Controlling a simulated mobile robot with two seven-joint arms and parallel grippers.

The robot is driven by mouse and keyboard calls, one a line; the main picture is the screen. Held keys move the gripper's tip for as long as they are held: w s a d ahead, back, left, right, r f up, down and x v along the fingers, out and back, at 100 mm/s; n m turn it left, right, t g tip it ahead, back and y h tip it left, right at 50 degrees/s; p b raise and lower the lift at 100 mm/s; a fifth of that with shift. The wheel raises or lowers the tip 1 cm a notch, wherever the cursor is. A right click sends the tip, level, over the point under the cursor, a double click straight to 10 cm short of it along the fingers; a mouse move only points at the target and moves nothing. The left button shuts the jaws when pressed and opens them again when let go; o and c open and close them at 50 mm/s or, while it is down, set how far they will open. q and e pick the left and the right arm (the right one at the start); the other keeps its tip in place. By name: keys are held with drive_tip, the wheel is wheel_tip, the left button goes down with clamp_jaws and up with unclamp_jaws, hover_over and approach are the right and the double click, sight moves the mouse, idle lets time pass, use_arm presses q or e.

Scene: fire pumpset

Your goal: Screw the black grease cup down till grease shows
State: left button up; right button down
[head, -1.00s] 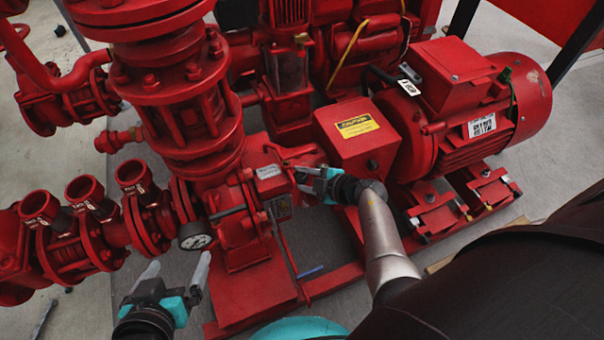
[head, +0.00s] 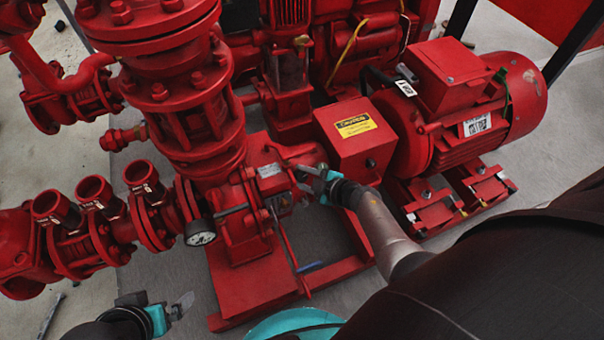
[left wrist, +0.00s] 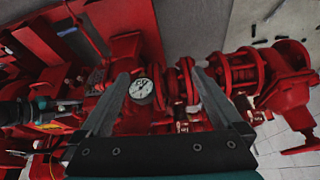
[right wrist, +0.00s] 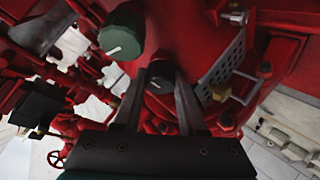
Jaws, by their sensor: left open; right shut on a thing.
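The black grease cup (right wrist: 161,76) shows in the right wrist view as a dark round cap with a light mark, set on the red pump housing. My right gripper (right wrist: 159,88) is shut on it, one finger on each side. In the head view my right gripper (head: 313,180) is at the pump's bearing housing, and the cup is too small or hidden to make out. No grease can be made out. My left gripper (head: 181,306) is open and empty at the lower left of the head view, clear of the pump; its spread fingers (left wrist: 161,85) show in the left wrist view.
A green cap (right wrist: 121,34) with a white mark sits up and left of the black cup. A perforated guard (right wrist: 222,68) and a brass fitting (right wrist: 219,93) are close on the right. A pressure gauge (head: 200,232) and a red motor (head: 470,115) flank the pump.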

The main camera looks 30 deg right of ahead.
use_arm(q)
drive_tip(key=shift+f, duration=0.4)
use_arm(e)
drive_tip(key=shift+m, duration=0.4)
use_arm(q)
drive_tip(key=shift+f, duration=0.15)
use_arm(e)
drive_tip(key=shift+m+t, duration=0.3)
drive_tip(key=shift+m, duration=0.2)
drive_tip(key=shift+m+h, duration=0.4)
drive_tip(key=shift+m, duration=0.1)
use_arm(q)
drive_tip(key=shift+f, duration=0.2)
use_arm(e)
drive_tip(key=shift+m+t+h, duration=0.3)
drive_tip(key=shift+m+t, duration=0.1)
drive_tip(key=shift+m, duration=0.6)
use_arm(q)
drive_tip(key=shift+r, duration=0.1)
use_arm(e)
drive_tip(key=shift+c, duration=2.3)
unclamp_jaws()
use_arm(q)
drive_tip(key=shift+w+r, duration=0.1)
use_arm(e)
drive_tip(key=shift+a, duration=0.1)
